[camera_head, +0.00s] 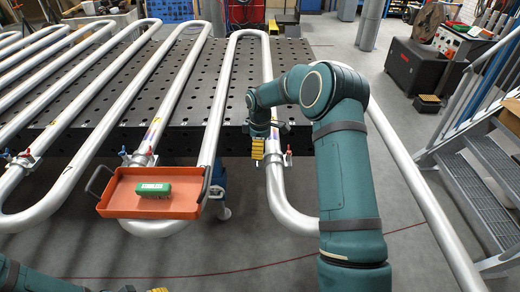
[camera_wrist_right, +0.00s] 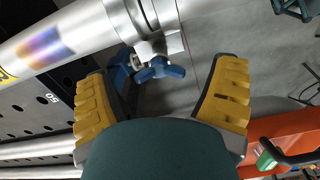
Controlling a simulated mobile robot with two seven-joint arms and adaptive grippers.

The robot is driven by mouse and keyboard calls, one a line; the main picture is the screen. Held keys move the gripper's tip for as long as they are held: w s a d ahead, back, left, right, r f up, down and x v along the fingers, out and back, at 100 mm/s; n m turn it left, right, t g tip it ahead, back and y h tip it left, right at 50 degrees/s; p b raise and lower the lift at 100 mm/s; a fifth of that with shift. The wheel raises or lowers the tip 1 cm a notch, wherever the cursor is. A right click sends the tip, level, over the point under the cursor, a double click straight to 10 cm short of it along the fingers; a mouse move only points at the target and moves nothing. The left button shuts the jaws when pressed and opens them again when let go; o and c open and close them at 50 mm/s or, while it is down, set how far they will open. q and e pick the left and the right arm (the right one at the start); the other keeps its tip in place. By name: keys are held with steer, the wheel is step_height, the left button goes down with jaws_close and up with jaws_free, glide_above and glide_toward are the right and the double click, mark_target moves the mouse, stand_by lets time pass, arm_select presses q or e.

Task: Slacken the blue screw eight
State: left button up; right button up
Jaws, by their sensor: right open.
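A blue wing screw (camera_wrist_right: 160,71) sits on a metal clamp (camera_wrist_right: 152,48) around a silver pipe (camera_wrist_right: 70,40) in the right wrist view. No number shows on it. My right gripper (camera_wrist_right: 163,88) is open, with its yellow-padded fingers on either side of the screw and apart from it. In the head view my right gripper (camera_head: 258,149) hangs beside the clamp on the pipe bend right of centre, where the screw is hard to make out. Only the tip of my left gripper (camera_head: 157,290) shows at the bottom edge, so its opening is hidden.
An orange tray (camera_head: 122,207) with a green box (camera_head: 153,190) stands left of my right gripper. Serpentine pipes lie across the black perforated table (camera_head: 190,125). Other clamps with red and blue screws sit to the left. Metal stairs (camera_head: 480,150) stand at right.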

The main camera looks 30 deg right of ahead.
step_height(320, 180, up, 11)
stand_by(0.4)
stand_by(0.4)
